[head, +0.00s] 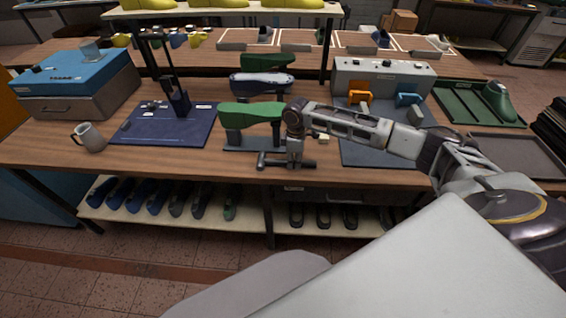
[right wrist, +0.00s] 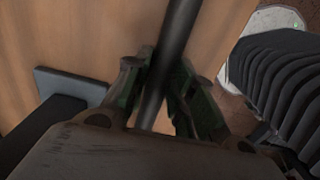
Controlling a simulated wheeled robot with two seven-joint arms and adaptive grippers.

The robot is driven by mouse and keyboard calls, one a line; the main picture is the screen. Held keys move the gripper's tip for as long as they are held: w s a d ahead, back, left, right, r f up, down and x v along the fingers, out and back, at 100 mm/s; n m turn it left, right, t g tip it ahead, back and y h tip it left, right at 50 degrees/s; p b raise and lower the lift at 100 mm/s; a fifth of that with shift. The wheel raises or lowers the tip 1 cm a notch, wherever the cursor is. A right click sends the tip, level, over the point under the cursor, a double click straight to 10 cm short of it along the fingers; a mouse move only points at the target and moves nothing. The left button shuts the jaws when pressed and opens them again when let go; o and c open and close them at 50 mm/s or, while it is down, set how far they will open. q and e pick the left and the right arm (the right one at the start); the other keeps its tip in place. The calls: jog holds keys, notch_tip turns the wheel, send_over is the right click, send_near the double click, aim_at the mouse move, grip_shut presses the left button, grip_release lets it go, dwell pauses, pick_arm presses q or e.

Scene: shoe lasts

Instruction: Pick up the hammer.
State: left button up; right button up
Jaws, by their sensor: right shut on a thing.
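The hammer (head: 272,163) has a dark handle and a short dark head at its left end. It lies crosswise near the front edge of the wooden workbench, in front of the stand with the green shoe last. My right gripper (head: 295,161) points down over the handle and is shut on it. In the right wrist view the dark handle (right wrist: 176,35) passes between the fingers of the right gripper (right wrist: 160,95). I cannot tell whether the hammer touches the bench or is slightly above it. My left gripper is not in view.
A green shoe last (head: 250,115) on a stand is close behind the hammer. A blue mat (head: 140,127) and a mug (head: 89,137) are to the left. A grey control box (head: 383,75) and a tray (head: 508,152) are to the right. Several lasts fill the shelf below.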

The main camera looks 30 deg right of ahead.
aim_at(294, 161)
jog(key=shift+r, duration=0.1)
notch_tip(294, 161, up, 10)
dwell(0.9)
jog(key=shift+a, duration=0.1)
dwell(0.4)
